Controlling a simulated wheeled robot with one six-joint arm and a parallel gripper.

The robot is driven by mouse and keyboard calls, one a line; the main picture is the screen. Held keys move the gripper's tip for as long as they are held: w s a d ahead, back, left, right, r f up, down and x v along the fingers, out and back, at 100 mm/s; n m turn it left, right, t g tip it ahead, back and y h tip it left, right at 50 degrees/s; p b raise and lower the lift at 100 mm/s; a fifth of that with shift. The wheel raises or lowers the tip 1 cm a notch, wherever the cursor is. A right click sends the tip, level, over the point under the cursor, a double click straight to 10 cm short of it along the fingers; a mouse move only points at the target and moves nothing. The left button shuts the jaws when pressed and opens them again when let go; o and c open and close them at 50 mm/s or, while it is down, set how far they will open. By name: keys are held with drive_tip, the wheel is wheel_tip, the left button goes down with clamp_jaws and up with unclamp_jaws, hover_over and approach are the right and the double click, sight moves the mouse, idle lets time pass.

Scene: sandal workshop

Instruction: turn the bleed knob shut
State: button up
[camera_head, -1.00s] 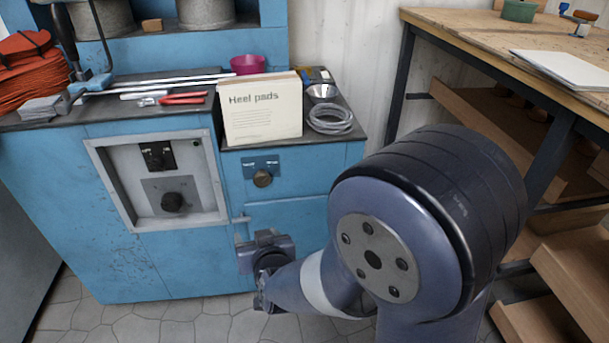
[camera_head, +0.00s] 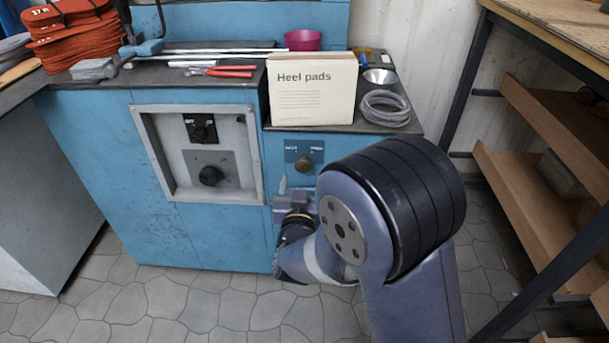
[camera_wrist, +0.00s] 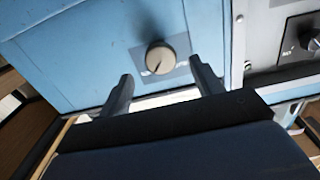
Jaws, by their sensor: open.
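A small round brass-coloured knob (camera_head: 304,163) sits on a dark label plate on the blue cabinet front, below the heel pads box. Its lettering is too small to read, so I cannot confirm it is the bleed knob. In the wrist view the knob (camera_wrist: 160,58) shows a dark pointer line towards its lower left. My gripper (camera_head: 291,190) is just below the knob in the head view, fingers towards the cabinet. In the wrist view my gripper (camera_wrist: 163,80) is open and empty, with the knob between and beyond its fingertips, apart from both.
A grey-framed panel (camera_head: 259,185) with a black knob (camera_head: 210,176) and a switch lies left of the brass knob. A heel pads box (camera_head: 312,112), a hose coil (camera_head: 385,108) and a metal bowl (camera_head: 381,77) stand on top. Wooden shelves (camera_head: 520,195) are at the right.

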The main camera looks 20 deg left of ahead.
sight(303, 168)
drive_tip(key=shift+b+x, duration=0.3)
drive_tip(key=shift+x, duration=1.7)
drive_tip(key=shift+c, duration=0.3)
drive_tip(key=c, duration=0.9)
